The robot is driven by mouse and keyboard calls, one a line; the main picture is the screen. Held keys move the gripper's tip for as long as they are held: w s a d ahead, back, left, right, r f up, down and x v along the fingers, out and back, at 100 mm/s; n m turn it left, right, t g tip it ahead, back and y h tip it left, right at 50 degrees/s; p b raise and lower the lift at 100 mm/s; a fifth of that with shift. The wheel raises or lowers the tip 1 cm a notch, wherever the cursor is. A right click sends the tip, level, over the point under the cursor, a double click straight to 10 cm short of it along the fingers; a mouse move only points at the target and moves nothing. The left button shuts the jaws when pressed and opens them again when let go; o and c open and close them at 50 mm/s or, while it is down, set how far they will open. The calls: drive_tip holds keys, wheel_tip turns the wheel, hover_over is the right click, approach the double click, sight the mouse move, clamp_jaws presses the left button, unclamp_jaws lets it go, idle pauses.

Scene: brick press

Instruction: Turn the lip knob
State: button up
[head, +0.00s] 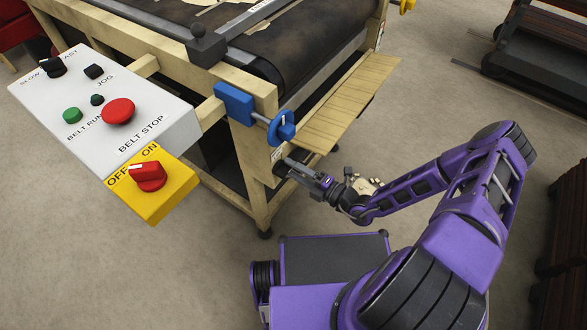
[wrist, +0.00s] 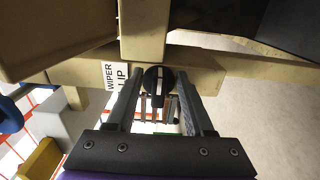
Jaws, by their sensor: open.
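A round dark knob (wrist: 157,80) with a pale upright line on its face sits on the wooden frame beside a white label (wrist: 115,76) reading "WIPER" and "LIP". My gripper (wrist: 160,76) is open in the wrist view, with one finger to the left and one to the right of the knob. I cannot tell whether either finger touches it. In the head view my gripper (head: 289,170) is at the wooden leg, below the blue handwheel, and mostly hides the knob there.
A blue handwheel (head: 281,128) on a blue block (head: 234,103) sticks out just above my gripper. A slatted wooden shelf (head: 340,105) is up to the right. A grey control box (head: 105,105) with a yellow switch panel (head: 153,186) stands left. Open floor lies in front.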

drive_tip(key=shift+d, duration=0.1)
drive_tip(key=v, duration=1.7)
drive_tip(key=shift+s, duration=0.2)
